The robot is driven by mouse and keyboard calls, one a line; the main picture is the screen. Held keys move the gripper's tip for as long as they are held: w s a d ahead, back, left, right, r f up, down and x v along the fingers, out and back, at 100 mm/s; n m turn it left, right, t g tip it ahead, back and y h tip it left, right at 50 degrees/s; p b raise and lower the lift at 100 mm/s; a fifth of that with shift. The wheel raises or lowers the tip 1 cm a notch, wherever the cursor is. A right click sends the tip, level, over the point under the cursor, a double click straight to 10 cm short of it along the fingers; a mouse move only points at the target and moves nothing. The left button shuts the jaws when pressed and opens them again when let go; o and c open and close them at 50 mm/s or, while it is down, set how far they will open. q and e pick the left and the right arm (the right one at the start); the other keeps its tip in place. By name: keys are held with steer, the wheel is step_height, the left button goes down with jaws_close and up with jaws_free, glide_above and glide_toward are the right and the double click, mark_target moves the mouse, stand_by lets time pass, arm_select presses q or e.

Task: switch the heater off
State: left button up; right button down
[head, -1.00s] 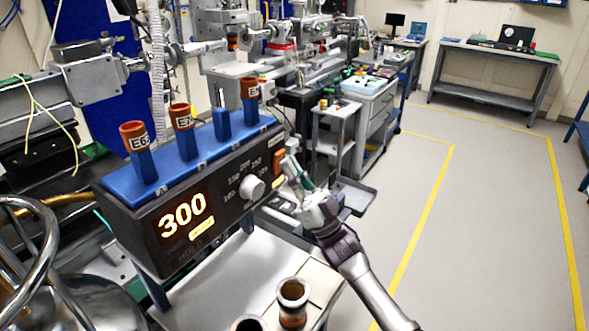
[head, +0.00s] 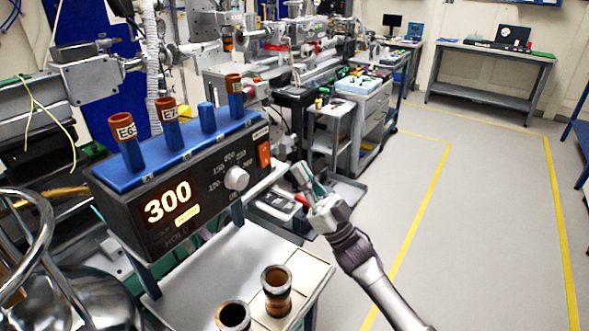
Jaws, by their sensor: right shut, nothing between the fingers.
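The heater is a black box (head: 150,238) with a blue top block (head: 185,152). Its display (head: 168,201) glows 300, with a small lit label below and a grey dial knob (head: 236,178) to the right. An orange-red rocker switch (head: 264,155) sits at the right end of the front panel and looks bright. My right gripper (head: 301,174) is shut and empty, to the right of the switch and apart from it in the picture. My left gripper is not in view.
Brown-capped tubes (head: 127,140) and a blue peg (head: 207,117) stand in the top block. Two open brown vessels (head: 277,290) stand on the bench below. A dark tray (head: 340,192) lies behind my right gripper. The floor at right is clear.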

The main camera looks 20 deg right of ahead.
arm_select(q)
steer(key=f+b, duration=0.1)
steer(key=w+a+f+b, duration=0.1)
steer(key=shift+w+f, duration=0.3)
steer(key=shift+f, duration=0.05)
arm_select(e)
steer(key=v, duration=0.7)
steer(key=shift+d+r, duration=0.15)
steer(key=shift+r, duration=0.05)
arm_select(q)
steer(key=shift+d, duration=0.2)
